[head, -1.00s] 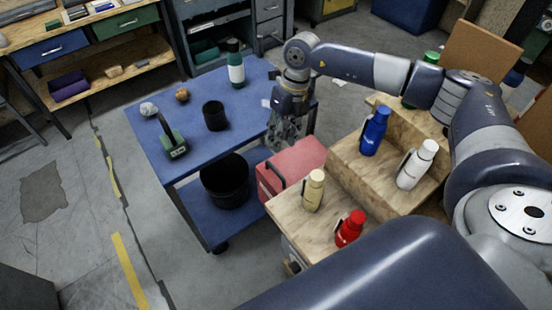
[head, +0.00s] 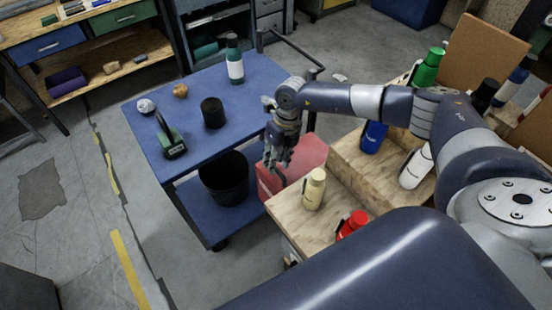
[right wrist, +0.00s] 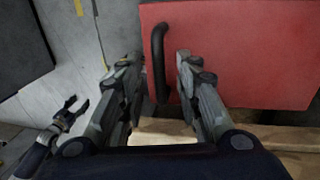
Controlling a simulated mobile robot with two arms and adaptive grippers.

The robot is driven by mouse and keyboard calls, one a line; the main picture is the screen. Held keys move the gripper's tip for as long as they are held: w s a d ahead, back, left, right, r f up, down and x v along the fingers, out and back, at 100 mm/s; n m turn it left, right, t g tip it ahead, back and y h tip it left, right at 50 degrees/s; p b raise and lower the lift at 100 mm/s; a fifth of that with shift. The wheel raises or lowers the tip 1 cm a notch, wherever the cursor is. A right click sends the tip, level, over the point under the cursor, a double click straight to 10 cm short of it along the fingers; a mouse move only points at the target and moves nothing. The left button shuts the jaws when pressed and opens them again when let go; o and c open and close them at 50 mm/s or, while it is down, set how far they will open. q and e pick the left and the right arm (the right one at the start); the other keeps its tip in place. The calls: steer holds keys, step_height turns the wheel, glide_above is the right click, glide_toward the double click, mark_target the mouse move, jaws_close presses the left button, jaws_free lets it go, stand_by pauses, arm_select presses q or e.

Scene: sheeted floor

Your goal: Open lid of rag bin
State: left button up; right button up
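The rag bin is a red box (head: 302,160) in the head view, between the blue cart and the wooden bench. In the right wrist view its red lid (right wrist: 235,55) fills the upper right and looks closed. A black bar handle (right wrist: 158,55) runs along the lid's left edge. My right gripper (head: 274,172) is over the bin's near left side. In the right wrist view its fingers (right wrist: 156,58) are apart, one on each side of the handle; contact is not visible. My left gripper (right wrist: 78,106) shows only in the right wrist view, open and empty, left of the bin.
The blue cart (head: 177,93) stands left, with a black bucket (head: 224,178) on its lower shelf. The wooden bench (head: 290,208) on the right holds a cream bottle (head: 314,188), a red bottle (head: 352,225) and a white bottle (head: 415,165), close to my right arm.

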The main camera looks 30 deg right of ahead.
steer(key=shift+s+a+f, duration=0.1)
steer(key=shift+f, duration=0.2)
jaws_close()
